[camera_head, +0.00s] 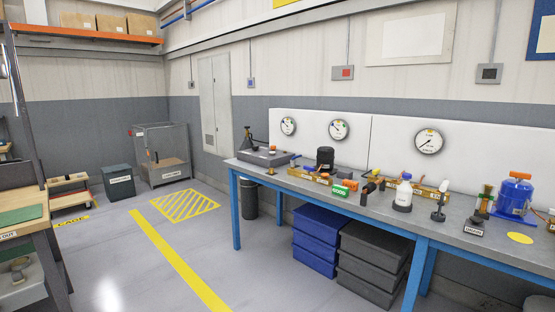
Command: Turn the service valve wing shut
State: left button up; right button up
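A workbench (455,232) with blue legs runs along the right wall. A blue compressor-like canister (512,196) with an orange part on top stands at its right end. A black canister (325,156) stands further left, near the bench's middle. Small orange parts show near both canisters, one at the right edge (551,222). I cannot tell which part is the service valve wing or how it is turned. Neither of my grippers is in view.
The bench also holds a white bottle (403,192), a brush (486,198) and a grey tray (268,157). Gauges (429,142) hang behind it. Blue crates (318,237) and dark crates (374,262) are stacked below. The floor (130,265) left of the bench is clear, with a yellow line (175,258).

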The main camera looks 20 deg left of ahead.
aim_at(309, 169)
jog(key=i+j+u, duration=0.25)
jog(key=i+j, duration=0.6)
jog(key=i, duration=0.1)
